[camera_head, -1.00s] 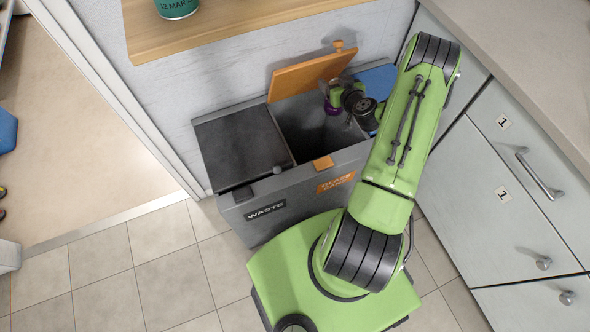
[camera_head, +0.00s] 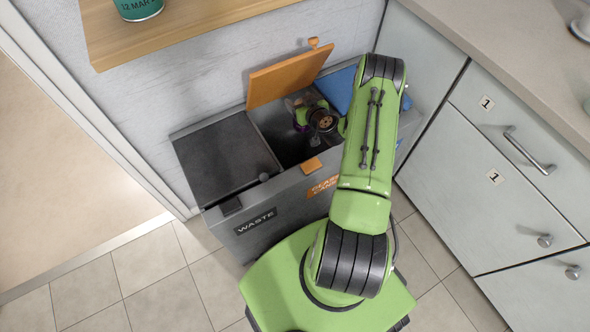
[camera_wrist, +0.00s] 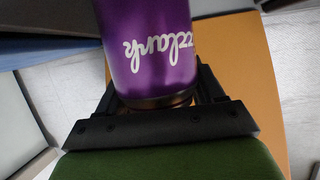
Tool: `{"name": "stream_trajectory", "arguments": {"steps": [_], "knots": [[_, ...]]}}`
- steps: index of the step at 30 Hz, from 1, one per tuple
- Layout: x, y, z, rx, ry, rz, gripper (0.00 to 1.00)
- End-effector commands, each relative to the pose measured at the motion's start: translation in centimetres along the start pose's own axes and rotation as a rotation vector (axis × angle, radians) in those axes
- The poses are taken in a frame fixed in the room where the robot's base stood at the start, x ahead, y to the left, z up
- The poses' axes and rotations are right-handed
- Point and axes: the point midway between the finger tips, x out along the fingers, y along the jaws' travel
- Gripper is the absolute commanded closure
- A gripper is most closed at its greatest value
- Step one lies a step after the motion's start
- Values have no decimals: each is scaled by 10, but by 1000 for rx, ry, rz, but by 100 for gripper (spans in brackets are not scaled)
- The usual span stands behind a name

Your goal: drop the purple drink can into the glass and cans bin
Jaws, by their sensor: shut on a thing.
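The purple drink can (camera_wrist: 150,50) fills the middle of the wrist view, with pale lettering on its side. My gripper (camera_wrist: 155,105) is shut on it near one end. In the head view my gripper (camera_head: 303,115) is at the opening of the glass and cans bin (camera_head: 322,187), the middle compartment with an orange label. Only a small purple patch of the can shows there, partly hidden by my wrist. The bin's orange lid (camera_head: 285,75) stands open, tilted back toward the wall.
The waste compartment (camera_head: 225,155) on the left has a closed dark lid. A blue lid (camera_head: 340,88) is to the right, partly behind my arm. A wooden shelf (camera_head: 200,30) with a green tin (camera_head: 138,8) is above. Grey drawers (camera_head: 490,160) stand close on the right.

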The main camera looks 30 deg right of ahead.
Motion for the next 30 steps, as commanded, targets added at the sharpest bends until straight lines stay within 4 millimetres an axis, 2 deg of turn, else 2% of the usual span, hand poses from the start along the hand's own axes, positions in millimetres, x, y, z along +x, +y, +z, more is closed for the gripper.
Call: {"name": "stream_trajectory", "arguments": {"steps": [1, 6, 14, 17, 20, 30], "knots": [[0, 0, 0, 0, 0, 0, 30], [0, 0, 0, 0, 0, 0, 4], [-1, 0, 0, 0, -1, 0, 3], [-8, 0, 0, 1, -4, 0, 3], [-29, 1, 0, 7, -6, 3, 3], [-120, 2, 1, 16, -5, 6, 3]]}}
